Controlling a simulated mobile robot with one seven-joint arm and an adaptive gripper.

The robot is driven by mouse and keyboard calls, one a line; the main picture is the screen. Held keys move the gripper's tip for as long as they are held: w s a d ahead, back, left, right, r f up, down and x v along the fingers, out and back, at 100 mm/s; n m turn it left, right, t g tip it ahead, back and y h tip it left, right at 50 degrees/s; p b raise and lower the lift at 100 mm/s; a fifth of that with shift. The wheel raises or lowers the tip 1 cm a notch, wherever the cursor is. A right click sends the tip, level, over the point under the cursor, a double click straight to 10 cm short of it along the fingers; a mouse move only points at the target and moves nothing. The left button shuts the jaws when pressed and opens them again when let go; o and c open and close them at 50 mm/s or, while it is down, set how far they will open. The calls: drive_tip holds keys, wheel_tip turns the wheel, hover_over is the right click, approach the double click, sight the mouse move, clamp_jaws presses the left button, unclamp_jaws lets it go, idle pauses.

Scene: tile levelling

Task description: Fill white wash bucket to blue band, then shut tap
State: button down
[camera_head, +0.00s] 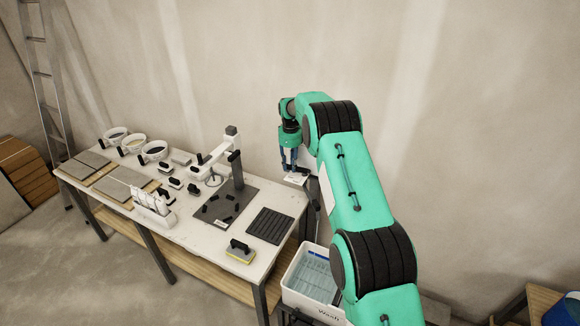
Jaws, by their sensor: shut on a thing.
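The white wash bucket (301,299), marked "Wash", stands low beyond the right end of the table. My arm hides its right side. My gripper (291,168) points down above and behind the bucket, by the table's back right corner. It is shut on a small part at the tap, which is too small and too covered to make out clearly. I cannot tell whether water is running.
The white table (183,232) holds a dark ribbed mat (270,226), a yellow-based float (240,253), a dark board with small black pieces, grey tiles (124,181) and several white bowls (154,150). A ladder (41,75) leans at the left. A blue bucket (563,313) is at the lower right.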

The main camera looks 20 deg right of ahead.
sight(290, 167)
drive_tip(key=c, duration=1.4)
unclamp_jaws()
drive_tip(key=shift+r, duration=0.1)
wheel_tip(290, 167, up, 12)
drive_tip(key=shift+f, duration=0.1)
